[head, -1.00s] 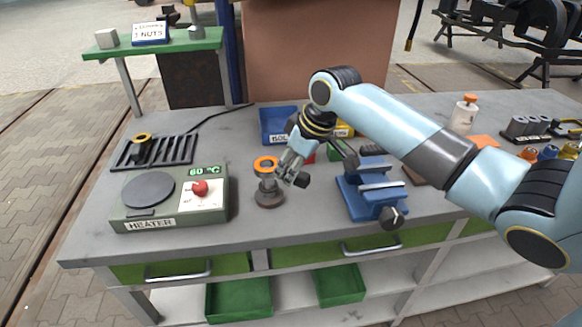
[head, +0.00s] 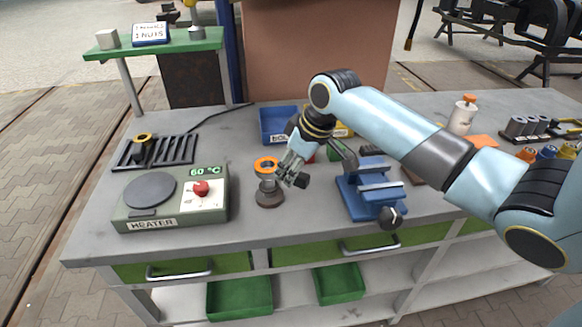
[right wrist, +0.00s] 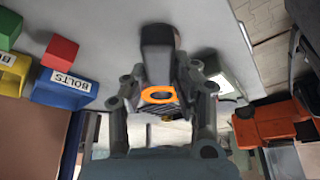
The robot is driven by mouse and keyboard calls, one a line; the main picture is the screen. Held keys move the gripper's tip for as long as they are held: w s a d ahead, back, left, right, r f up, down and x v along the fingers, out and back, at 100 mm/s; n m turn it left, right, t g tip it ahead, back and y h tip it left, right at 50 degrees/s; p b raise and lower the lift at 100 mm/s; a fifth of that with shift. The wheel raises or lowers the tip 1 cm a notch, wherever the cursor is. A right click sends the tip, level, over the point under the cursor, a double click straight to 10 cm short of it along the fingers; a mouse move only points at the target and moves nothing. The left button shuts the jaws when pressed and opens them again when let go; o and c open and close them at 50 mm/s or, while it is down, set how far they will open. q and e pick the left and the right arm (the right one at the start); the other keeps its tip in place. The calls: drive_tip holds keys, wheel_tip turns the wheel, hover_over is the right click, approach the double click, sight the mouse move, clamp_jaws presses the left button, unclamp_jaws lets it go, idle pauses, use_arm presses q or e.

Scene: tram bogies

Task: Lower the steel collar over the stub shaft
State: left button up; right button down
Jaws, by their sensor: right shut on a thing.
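The steel collar (head: 266,164) shows an orange ring on its upper end. My right gripper (head: 281,172) is shut on it from the right side and holds it above the dark round base of the stub shaft (head: 269,198). A grey part shows between the ring and the base; I cannot tell whether the collar is around the shaft or just above it. In the right wrist view the collar (right wrist: 158,97) sits between the two fingers, with a dark body (right wrist: 157,50) beyond it. My left gripper is not in view.
A heater (head: 150,191) reading 60 °C stands to the left, with a black rack (head: 178,150) behind it. A blue vise (head: 372,188) stands close on the right. A blue bin (head: 275,124) is behind. The bench front below the base is clear.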

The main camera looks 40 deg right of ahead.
drive_tip(key=shift+r, duration=0.1)
drive_tip(key=shift+f+b, duration=1.5)
drive_tip(key=shift+f, duration=1.85)
drive_tip(key=c, duration=1)
unclamp_jaws()
drive_tip(key=shift+o, duration=0.2)
drive_tip(key=v, duration=1.2)
drive_tip(key=shift+w, duration=0.1)
